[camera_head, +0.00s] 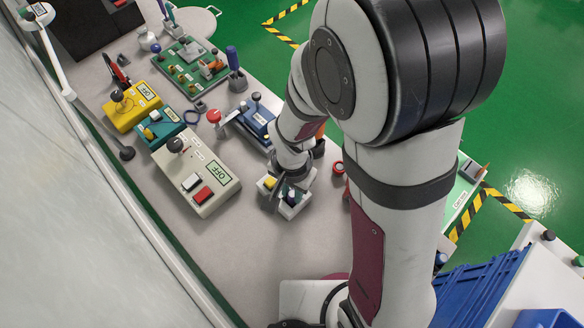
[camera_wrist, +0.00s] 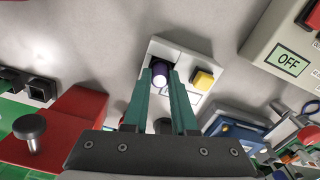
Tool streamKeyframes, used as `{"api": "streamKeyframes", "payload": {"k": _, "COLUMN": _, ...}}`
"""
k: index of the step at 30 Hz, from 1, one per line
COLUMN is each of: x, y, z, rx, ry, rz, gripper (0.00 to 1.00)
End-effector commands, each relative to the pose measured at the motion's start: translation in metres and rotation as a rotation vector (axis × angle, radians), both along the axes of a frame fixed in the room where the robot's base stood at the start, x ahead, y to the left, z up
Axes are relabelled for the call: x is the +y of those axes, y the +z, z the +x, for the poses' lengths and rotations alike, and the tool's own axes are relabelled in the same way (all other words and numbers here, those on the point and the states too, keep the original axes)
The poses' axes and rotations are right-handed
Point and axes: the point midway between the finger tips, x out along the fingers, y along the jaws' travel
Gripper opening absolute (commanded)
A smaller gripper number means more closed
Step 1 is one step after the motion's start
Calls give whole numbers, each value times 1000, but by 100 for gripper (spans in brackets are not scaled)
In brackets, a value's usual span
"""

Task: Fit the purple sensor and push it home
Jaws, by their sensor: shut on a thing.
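The purple sensor (camera_wrist: 160,78) is a short dark purple cylinder between the green fingers of my gripper (camera_wrist: 161,80) in the wrist view. The fingers are shut on it. It is over the dark socket area of a small white tester (camera_wrist: 165,48) with a yellow square button (camera_wrist: 203,80). I cannot tell how deep the sensor sits. In the head view the white tester (camera_head: 296,210) is on the bench under my gripper (camera_head: 279,194), and my wrist partly hides it.
A large beige tester (camera_head: 200,178) marked OFF is to the left, with yellow (camera_head: 132,107), teal (camera_head: 158,129) and blue (camera_head: 258,122) testers beyond. A red block with a knob (camera_wrist: 65,135) is at lower left in the wrist view. The bench front is clear.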

Motion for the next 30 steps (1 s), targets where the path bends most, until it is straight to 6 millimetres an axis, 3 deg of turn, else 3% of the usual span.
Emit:
{"api": "streamKeyframes", "payload": {"k": 10, "x": 0, "y": -3, "z": 0, "rx": 0, "ry": 0, "rz": 0, "gripper": 0}}
{"api": "streamKeyframes", "payload": {"k": 11, "x": 0, "y": -3, "z": 0, "rx": 0, "ry": 0, "rz": 0, "gripper": 31}}
{"api": "streamKeyframes", "payload": {"k": 16, "x": 0, "y": -3, "z": 0, "rx": 0, "ry": 0, "rz": 0, "gripper": 60}}
{"api": "streamKeyframes", "payload": {"k": 25, "x": 0, "y": -1, "z": 0, "rx": -1, "ry": 0, "rz": 1, "gripper": 60}}
{"api": "streamKeyframes", "payload": {"k": 30, "x": 1, "y": 26, "z": 2, "rx": -7, "ry": 0, "rz": 3, "gripper": 60}}
